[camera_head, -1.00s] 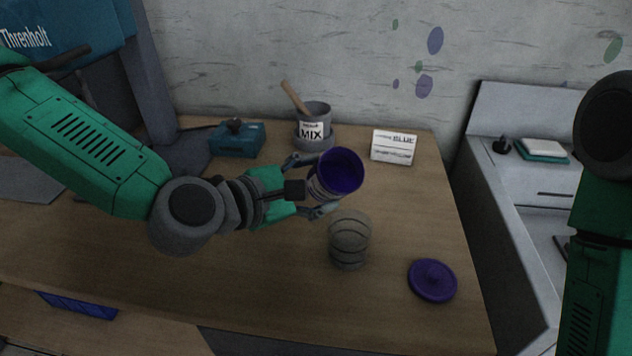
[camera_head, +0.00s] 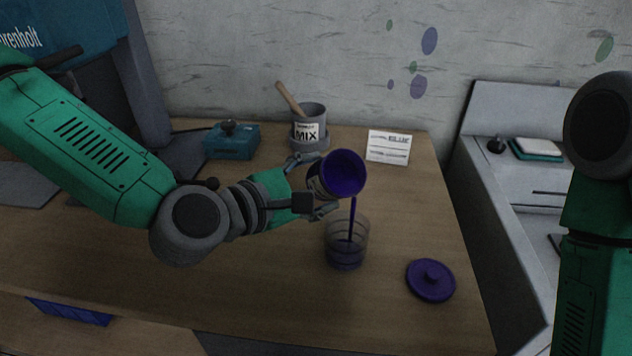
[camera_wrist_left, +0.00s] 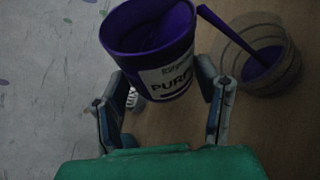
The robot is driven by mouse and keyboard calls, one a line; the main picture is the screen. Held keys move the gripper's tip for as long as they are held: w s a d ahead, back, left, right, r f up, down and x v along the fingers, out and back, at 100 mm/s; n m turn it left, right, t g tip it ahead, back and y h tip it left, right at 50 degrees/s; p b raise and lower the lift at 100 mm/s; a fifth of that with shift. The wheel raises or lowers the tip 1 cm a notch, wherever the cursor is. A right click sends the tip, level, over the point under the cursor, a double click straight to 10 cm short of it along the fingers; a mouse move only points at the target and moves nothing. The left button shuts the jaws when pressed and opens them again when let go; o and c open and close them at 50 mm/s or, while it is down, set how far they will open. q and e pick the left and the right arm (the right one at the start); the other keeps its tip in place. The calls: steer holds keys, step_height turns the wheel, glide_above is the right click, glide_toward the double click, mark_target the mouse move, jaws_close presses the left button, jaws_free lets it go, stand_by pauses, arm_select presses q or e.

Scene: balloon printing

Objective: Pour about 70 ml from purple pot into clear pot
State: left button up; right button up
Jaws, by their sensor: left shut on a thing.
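The purple pot (camera_head: 343,174) is held tilted to the right above the clear pot (camera_head: 347,241). My left gripper (camera_head: 318,186) is shut around its side. A thin purple stream (camera_head: 352,218) runs from the pot's rim down into the clear pot. The clear pot stands upright on the table with dark rings around it, and purple liquid shows in its bottom. In the left wrist view the purple pot (camera_wrist_left: 150,45) sits between my fingers, its label partly readable. The clear pot (camera_wrist_left: 281,70) there holds purple liquid. My right gripper is not in view.
A purple lid (camera_head: 431,280) lies on the table (camera_head: 270,285) right of the clear pot. Behind stand a MIX pot (camera_head: 309,128) with a wooden stick, a white card (camera_head: 388,146) and a teal box (camera_head: 231,140). The front middle of the table is clear.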

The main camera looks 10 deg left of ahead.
arm_select(q)
steer(key=shift+a, duration=0.2)
steer(key=shift+a, duration=0.15)
stand_by(0.6)
steer(key=shift+m+t+b, duration=0.7)
steer(key=shift+m+b, duration=0.05)
steer(key=shift+m, duration=0.35)
stand_by(2.3)
steer(key=shift+r+n+g+p, duration=0.15)
steer(key=shift+n+g+p, duration=0.25)
steer(key=shift+n+p, duration=0.5)
